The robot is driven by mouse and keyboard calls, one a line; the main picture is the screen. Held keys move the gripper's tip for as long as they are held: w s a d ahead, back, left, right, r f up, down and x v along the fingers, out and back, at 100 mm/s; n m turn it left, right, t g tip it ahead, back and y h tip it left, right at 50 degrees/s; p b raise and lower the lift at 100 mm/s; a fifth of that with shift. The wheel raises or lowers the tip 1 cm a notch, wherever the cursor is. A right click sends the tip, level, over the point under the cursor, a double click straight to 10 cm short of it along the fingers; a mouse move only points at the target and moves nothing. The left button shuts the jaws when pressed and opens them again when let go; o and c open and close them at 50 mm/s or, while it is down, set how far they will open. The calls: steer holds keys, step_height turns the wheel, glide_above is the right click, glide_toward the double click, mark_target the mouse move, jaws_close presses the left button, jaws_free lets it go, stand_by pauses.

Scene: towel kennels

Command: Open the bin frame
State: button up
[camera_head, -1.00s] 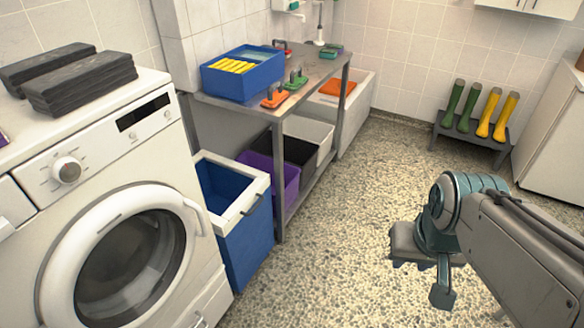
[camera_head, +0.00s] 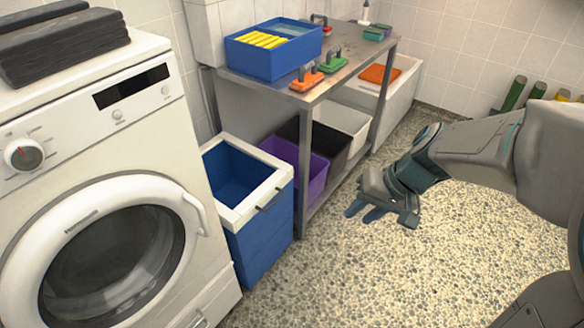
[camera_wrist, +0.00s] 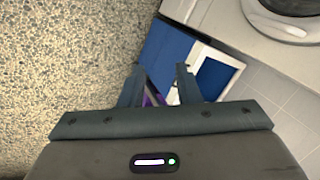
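A blue bin (camera_head: 262,245) stands on the floor between the washing machine and the metal table. The white bin frame (camera_head: 280,177) lies around its open top, with a dark handle (camera_head: 269,199) on the side facing the room. My gripper (camera_head: 385,215) is in the air right of the bin, apart from it, with its fingers spread and empty. In the wrist view my gripper (camera_wrist: 156,80) shows a clear gap between its fingers. The blue bin (camera_wrist: 165,55) and the white frame (camera_wrist: 236,72) lie beyond the fingertips there; the handle is not clear in that view.
The washing machine (camera_head: 150,135) stands close on the bin's left. The metal table (camera_head: 340,72) stands behind it, with a purple bin (camera_head: 318,176) and other bins below. The speckled floor (camera_head: 340,285) is clear. Boots (camera_head: 514,93) stand at the back right.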

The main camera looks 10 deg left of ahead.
steer(key=w+a+f+m+y+b, duration=0.1)
steer(key=w+a+f+y+b, duration=0.25)
steer(key=w+a+f, duration=0.4)
steer(key=w+a+f+y+b, duration=0.3)
steer(key=w+a+f+b, duration=0.2)
steer(key=f, duration=0.6)
steer(key=m+t+y+b, duration=0.3)
steer(key=m+t+b, duration=0.2)
steer(key=b, duration=0.2)
glide_toward(275, 200)
steer(key=shift+t, duration=0.3)
steer(key=x, duration=0.3)
steer(key=b+x, duration=0.1)
steer(key=x, duration=0.2)
steer(key=f+b+x, duration=0.1)
steer(key=x, duration=0.3)
steer(key=shift+s, duration=0.25)
jaws_close()
